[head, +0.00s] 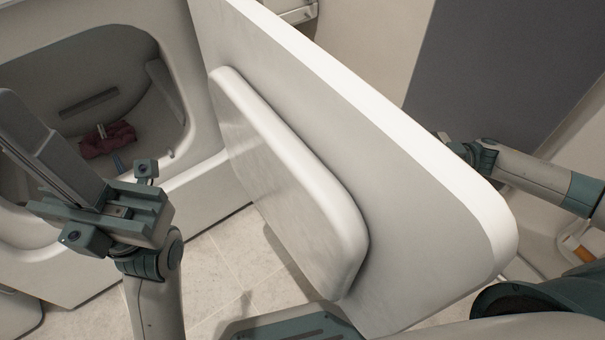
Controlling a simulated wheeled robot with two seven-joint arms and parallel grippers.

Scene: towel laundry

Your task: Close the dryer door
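The dryer door (400,190) is a thick white panel with a raised inner pad (285,180). It stands wide open, sticking out from the dryer (190,190) toward me. The dryer opening is at the left, with a dark red towel (107,139) inside the drum. My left gripper (40,145) is in front of the opening, left of the door and apart from it; its finger gap is unclear. My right arm is on the far right side of the door, and its gripper is hidden behind the panel.
Pale tiled floor (225,265) shows between the dryer front and the door. A dark grey panel (500,75) stands behind the door at the upper right. A white fixture with an orange item (577,248) is at the right edge.

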